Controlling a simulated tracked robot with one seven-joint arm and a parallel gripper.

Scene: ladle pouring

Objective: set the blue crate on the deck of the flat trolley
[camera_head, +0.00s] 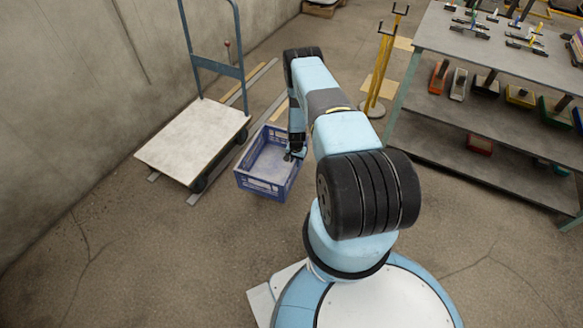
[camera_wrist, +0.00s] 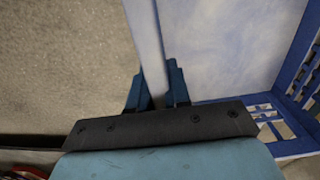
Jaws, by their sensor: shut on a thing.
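The blue crate (camera_head: 259,185) is an open, empty box with slotted walls, just right of the flat trolley. My gripper (camera_head: 294,153) is at the crate's right wall, partly hidden by my arm. In the wrist view my gripper (camera_wrist: 157,88) is shut on the crate's rim, one finger on each side of the wall. The crate's pale floor and slotted wall (camera_wrist: 270,118) show at the right there. The flat trolley has a bare, pale deck (camera_head: 193,138) and a blue push handle (camera_head: 217,67) at its far end. I cannot tell whether the crate touches the floor.
A concrete wall (camera_head: 85,95) stands left of the trolley. Yellow posts (camera_head: 377,75) stand behind my arm. A shelf bench (camera_head: 500,55) with tools and several bins is at the right. The floor in front of the trolley is clear.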

